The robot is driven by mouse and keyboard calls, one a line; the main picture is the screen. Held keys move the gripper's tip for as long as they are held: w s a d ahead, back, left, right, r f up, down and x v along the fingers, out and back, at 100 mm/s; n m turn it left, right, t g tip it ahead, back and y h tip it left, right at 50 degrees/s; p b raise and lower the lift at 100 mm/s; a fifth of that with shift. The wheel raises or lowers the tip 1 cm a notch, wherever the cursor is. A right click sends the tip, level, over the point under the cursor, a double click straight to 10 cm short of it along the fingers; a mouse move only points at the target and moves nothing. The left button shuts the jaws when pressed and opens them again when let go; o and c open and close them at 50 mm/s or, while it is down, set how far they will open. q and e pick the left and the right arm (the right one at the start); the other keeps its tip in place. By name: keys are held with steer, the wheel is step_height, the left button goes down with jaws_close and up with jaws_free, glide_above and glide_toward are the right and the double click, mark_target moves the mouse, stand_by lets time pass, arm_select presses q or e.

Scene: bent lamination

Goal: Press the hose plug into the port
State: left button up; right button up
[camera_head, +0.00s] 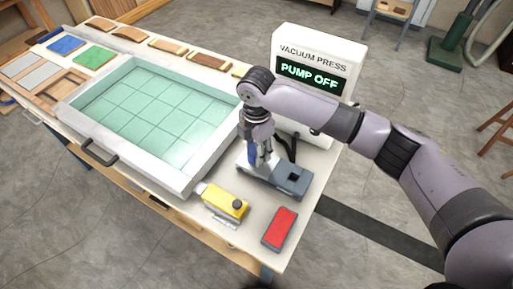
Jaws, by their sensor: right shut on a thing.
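My right gripper (258,158) points down over the worktable, between the press frame and the vacuum press box. It is shut on a small blue piece (252,155), which looks like the hose plug; its lower end is mostly hidden by the fingers. A short black hose (289,147) shows just right of the gripper. A grey-blue block (291,180) with a dark square recess lies directly below and to the right of the fingers. I cannot make out the port clearly, nor whether the plug touches anything. My left gripper is not in view.
The vacuum press box (318,78) reads "PUMP OFF". A white frame (186,180) with a green gridded sheet (155,112) fills the table's middle. A yellow tool (225,200) and a red-topped block (280,228) lie near the front edge. Wood and coloured samples line the back.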

steer(key=shift+f, duration=0.15)
steer(key=o, duration=1.3)
steer(key=shift+r, duration=0.2)
step_height(320, 180, up, 12)
steer(key=shift+f, duration=0.2)
